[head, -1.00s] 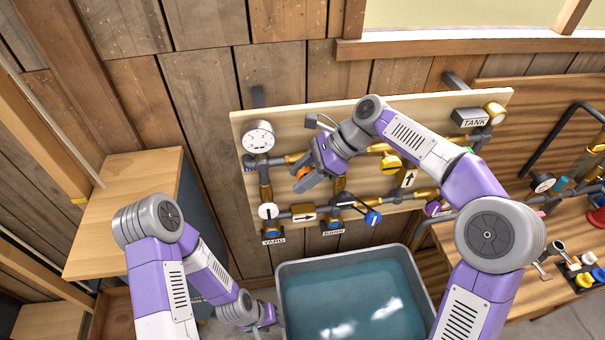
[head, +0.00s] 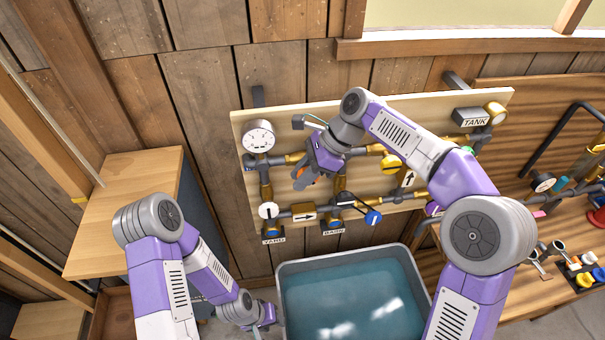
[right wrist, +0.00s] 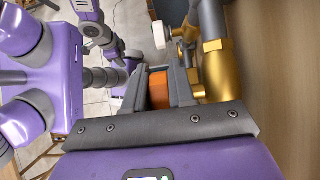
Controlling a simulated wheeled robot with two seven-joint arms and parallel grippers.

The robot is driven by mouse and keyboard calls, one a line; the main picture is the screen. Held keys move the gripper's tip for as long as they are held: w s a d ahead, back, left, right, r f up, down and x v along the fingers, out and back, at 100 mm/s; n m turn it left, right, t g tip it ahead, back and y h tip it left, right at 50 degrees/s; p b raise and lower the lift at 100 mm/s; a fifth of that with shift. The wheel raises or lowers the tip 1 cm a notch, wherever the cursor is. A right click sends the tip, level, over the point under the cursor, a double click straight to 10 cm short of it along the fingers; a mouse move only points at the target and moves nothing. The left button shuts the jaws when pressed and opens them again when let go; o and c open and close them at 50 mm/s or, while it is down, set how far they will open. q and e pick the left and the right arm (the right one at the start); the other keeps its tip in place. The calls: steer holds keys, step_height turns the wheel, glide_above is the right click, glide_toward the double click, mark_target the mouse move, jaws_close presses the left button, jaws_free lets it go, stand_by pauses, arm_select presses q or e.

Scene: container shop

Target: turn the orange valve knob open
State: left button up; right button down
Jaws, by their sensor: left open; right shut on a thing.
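The orange valve knob (head: 298,172) is on the pipework of the wooden board, mostly hidden behind my right gripper (head: 305,180). In the right wrist view the knob (right wrist: 159,90) shows as an orange block between the two dark fingers of my right gripper (right wrist: 160,82), which is shut on it. Brass and grey pipe runs close beside the fingers there. My left gripper (head: 266,318) is low, beside the basin's left edge, far from the knob. It is open and small in view.
The board (head: 375,108) also carries a pressure gauge (head: 259,137), a yellow knob (head: 390,163), a blue knob (head: 373,217) and labelled outlets. A water-filled basin (head: 283,270) stands below. A wooden cabinet top (head: 120,215) is at left, a workbench with fittings at right.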

mark_target(304, 170)
steer(key=t+h, duration=0.1)
steer(key=h, duration=0.3)
steer(key=shift+a+f, duration=0.1)
steer(key=shift+f, duration=0.1)
steer(key=shift+h, duration=0.5)
steer(key=c, duration=1)
jaws_free()
steer(key=shift+f, duration=0.1)
steer(key=shift+c, duration=0.2)
steer(key=shift+w+d+r, duration=0.1)
steer(key=shift+d+r, duration=0.15)
steer(key=shift+r, duration=1)
steer(key=shift+d+r, duration=0.2)
steer(key=shift+r, duration=1.05)
steer(key=shift+w+d+r, duration=0.1)
steer(key=shift+d+r, duration=0.15)
steer(key=shift+r, duration=1)
steer(key=shift+c, duration=0.2)
